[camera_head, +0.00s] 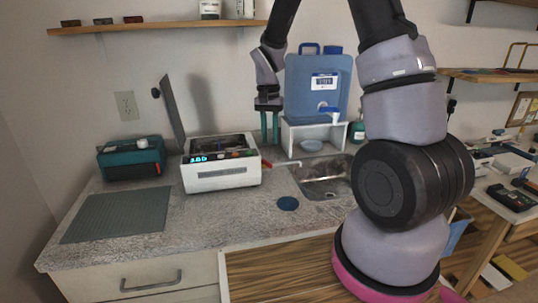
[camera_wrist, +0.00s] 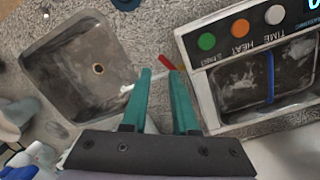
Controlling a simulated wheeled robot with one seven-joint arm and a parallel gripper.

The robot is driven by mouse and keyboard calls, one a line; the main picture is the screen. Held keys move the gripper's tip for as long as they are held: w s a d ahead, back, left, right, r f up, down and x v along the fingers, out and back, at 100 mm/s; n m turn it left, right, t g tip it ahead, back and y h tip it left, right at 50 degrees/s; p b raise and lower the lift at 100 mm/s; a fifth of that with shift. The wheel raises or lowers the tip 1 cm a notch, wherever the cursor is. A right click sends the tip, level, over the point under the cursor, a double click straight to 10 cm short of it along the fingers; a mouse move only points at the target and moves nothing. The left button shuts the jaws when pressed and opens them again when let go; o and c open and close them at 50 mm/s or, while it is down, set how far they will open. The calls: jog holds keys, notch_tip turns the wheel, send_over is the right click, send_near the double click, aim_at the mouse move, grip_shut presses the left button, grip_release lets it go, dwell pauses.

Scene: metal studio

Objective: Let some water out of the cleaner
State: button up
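The cleaner (camera_head: 220,175) is a white box on the counter with its lid (camera_head: 173,110) raised; its open basin shows in the wrist view (camera_wrist: 290,80). A red valve handle (camera_head: 267,164) sits at its right side, and it also shows in the wrist view (camera_wrist: 167,62). A thin pale drain pipe (camera_head: 285,164) runs from the valve towards the sink (camera_head: 328,185). My gripper (camera_head: 270,141) points down above the valve, with its two teal fingers apart. In the wrist view my fingertips (camera_wrist: 160,72) are close to the red handle, with nothing seen between them; contact cannot be told.
A blue water jug (camera_head: 310,85) with a tap stands on a white stand behind the sink. A teal box (camera_head: 131,158) and a ribbed mat (camera_head: 115,215) lie left of the cleaner. The front counter is mostly clear.

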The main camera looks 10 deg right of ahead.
aim_at(269, 163)
jog(key=f+n, duration=0.2)
jog(key=n, duration=0.1)
jog(key=f+n, duration=0.3)
jog(key=f+n+t, duration=0.1)
jog(key=f+n, duration=0.2)
jog(key=n, duration=0.1)
jog(key=shift+w+a+f, duration=0.1)
jog(key=shift+w+f, duration=0.15)
dwell(0.3)
